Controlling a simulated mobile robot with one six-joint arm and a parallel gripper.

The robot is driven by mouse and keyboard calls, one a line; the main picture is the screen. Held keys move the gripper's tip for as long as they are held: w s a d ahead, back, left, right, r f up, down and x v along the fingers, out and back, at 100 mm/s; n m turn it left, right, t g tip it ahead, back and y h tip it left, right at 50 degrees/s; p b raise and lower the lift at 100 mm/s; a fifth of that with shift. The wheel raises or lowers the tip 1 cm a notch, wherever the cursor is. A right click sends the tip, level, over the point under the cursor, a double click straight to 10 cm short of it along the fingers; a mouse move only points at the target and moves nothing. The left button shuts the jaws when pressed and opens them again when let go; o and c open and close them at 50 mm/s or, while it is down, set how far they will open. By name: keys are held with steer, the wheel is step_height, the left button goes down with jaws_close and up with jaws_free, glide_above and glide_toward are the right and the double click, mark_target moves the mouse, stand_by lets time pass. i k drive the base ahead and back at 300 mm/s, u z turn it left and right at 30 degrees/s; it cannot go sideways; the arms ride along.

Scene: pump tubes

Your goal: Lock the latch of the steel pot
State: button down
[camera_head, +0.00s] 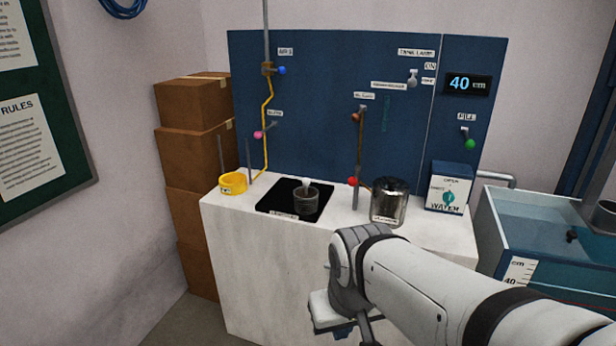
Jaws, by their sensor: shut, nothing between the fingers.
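The steel pot (388,208) stands upright on the right part of the white counter, with a dark top and a small label low on its front. Its latch is too small to make out. My gripper (366,332) is low in front of the counter, below and to the left of the pot and apart from it. It is shut and empty, and partly cut off by the bottom edge of the picture.
A post with a red knob (352,181) stands just left of the pot; the water control box (449,188) is at its right. A grey cup (307,201) sits on a black plate, beside a yellow ring (232,183). A glass tank (540,235) is at right.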

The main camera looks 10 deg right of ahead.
mark_target(352, 182)
steer(key=z, duration=0.35)
steer(key=i, duration=1.35)
steer(key=u, duration=0.4)
